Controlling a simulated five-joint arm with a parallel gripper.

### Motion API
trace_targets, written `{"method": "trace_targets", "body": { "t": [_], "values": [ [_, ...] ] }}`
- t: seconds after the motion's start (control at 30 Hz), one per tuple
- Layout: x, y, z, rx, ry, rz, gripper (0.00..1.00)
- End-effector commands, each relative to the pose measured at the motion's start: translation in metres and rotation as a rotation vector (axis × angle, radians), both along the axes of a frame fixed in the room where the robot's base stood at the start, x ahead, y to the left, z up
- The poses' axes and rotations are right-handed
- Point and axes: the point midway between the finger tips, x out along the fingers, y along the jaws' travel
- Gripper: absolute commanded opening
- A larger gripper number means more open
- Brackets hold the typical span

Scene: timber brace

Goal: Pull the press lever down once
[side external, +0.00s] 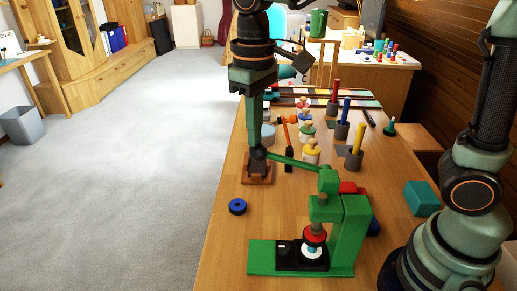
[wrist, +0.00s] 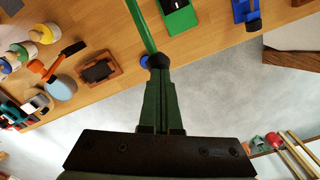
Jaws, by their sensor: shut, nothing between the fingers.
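The green press (side external: 357,235) stands at the near end of the bench. Its green lever (side external: 290,162) runs from the pivot at the press head up and left to a dark ball knob (side external: 258,153). The lever (wrist: 141,26) and knob (wrist: 158,61) also show in the wrist view. Under the press head are a red ram part (side external: 314,236) and a white disc (side external: 312,252) on a black block. My gripper (side external: 256,145) is shut and empty, pointing down with its tips right at the top of the knob. I cannot tell whether they touch it.
A brown block with a dark top (side external: 258,172) sits behind the knob, near a hammer (side external: 289,150). Several coloured pegs and a teal box (side external: 422,198) stand to the right. The bench's left edge is close.

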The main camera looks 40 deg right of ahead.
Motion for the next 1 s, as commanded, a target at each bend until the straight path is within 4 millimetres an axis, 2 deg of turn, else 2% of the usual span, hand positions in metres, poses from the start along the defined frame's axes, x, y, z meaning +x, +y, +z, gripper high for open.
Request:
{"method": "trace_targets", "body": {
  "t": [0.47,1.0],
  "values": [
    [0.002,0.003,-0.016,-0.001,0.004,0.0,0.0],
    [0.003,0.003,-0.02,-0.001,0.003,0.0,0.0]
  ]
}}
